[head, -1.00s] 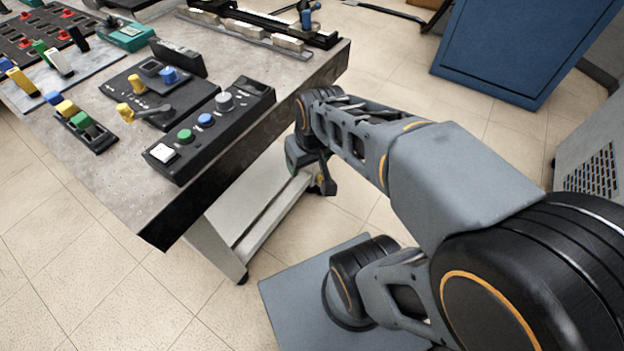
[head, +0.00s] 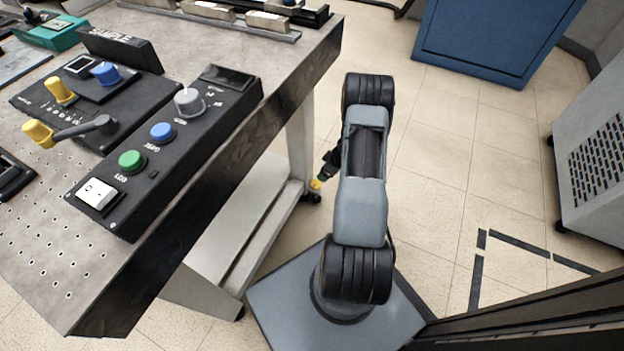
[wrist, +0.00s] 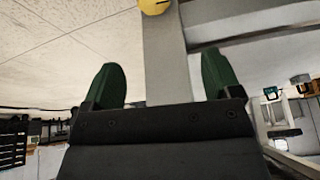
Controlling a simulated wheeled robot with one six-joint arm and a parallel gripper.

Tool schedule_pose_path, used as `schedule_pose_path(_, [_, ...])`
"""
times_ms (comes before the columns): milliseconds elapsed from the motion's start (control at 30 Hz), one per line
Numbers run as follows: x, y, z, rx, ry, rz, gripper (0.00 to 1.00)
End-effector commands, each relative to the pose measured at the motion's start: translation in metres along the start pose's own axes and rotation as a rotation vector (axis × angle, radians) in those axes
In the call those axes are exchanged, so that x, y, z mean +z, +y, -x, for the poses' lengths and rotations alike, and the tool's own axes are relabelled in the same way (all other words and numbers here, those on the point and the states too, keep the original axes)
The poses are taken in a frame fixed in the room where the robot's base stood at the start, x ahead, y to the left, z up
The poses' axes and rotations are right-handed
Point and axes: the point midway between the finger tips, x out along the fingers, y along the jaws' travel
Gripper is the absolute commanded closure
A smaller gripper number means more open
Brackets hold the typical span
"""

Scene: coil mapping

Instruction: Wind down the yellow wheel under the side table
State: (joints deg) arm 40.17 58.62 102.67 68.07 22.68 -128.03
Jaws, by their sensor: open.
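The side table (head: 250,150) stands at the left in the head view, with a pale lower frame and legs on casters. A small yellow wheel (head: 316,184) shows low by its far right leg. In the wrist view the yellow wheel (wrist: 154,5) is cut by the top edge, in front of a grey leg. My gripper (wrist: 163,85) has green fingers, spread apart with nothing between them. The wheel lies beyond the fingertips, apart from them. In the head view my gripper (head: 328,170) is small, partly hidden by my arm, close beside the wheel.
The table top carries a black control box (head: 165,145) with green, blue and grey knobs, and a panel with yellow handles (head: 60,90). A blue cabinet (head: 490,40) and a grey vented cabinet (head: 595,150) stand at the right. Tiled floor (head: 435,150) between is clear.

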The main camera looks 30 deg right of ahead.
Motion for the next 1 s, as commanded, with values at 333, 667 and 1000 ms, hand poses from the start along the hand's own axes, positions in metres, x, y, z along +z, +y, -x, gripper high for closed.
schedule_pose_path(333, [0.022,0.006,-0.051,0.011,-0.011,0.016,0.16])
schedule_pose_path(667, [0.022,0.007,-0.113,0.011,-0.01,0.016,0.16])
schedule_pose_path(1000, [0.021,0.007,-0.148,0.011,-0.01,0.019,0.16])
